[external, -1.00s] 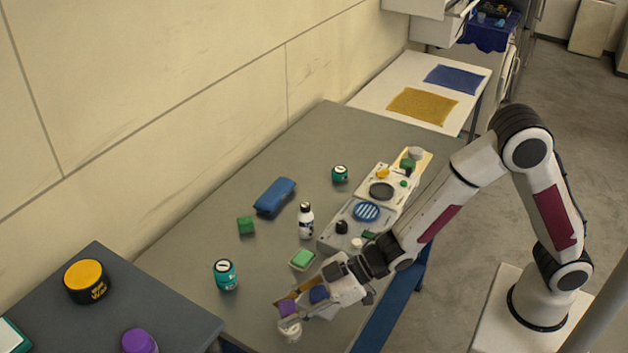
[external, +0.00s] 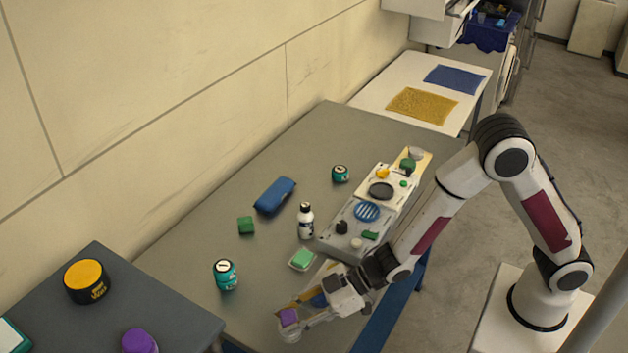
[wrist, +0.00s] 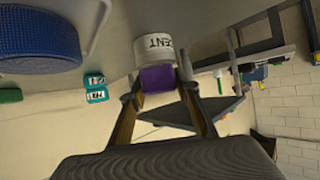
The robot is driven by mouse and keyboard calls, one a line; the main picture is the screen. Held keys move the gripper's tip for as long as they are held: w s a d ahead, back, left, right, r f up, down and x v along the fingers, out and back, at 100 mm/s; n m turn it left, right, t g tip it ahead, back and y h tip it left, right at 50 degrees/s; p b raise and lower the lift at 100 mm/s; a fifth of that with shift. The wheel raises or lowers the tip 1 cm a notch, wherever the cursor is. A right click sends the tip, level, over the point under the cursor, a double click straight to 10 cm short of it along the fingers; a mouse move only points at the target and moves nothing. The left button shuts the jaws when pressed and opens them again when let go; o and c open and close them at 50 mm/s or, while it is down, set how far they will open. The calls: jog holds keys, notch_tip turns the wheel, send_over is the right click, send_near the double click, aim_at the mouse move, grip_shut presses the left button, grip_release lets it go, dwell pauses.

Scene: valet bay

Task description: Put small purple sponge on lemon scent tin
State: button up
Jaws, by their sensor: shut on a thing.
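The small purple sponge (external: 289,316) is between the fingers of my gripper (external: 300,318), near the front edge of the grey table. In the wrist view, the sponge (wrist: 157,79) is gripped between the fingertips (wrist: 158,90). The white tin (wrist: 155,42), with the letters "CENT" readable on its label, lies right against the sponge in that picture, which is upside down, so the sponge is at the tin's top. I cannot tell whether it rests fully on the tin. In the external view, the tin (external: 287,333) is under the sponge and partly hidden.
A green sponge in a dish (external: 302,258), a white bottle (external: 306,222) and a teal tin (external: 226,275) stand near my gripper. A grey tray (external: 345,240) is to the right.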

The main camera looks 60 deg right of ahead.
jog(key=shift+f, duration=0.15)
jog(key=o, duration=0.8)
jog(key=shift+r, duration=0.2)
jog(key=v, duration=1.2)
jog(key=shift+f, duration=0.1)
jog(key=shift+d, duration=0.1)
dwell(0.5)
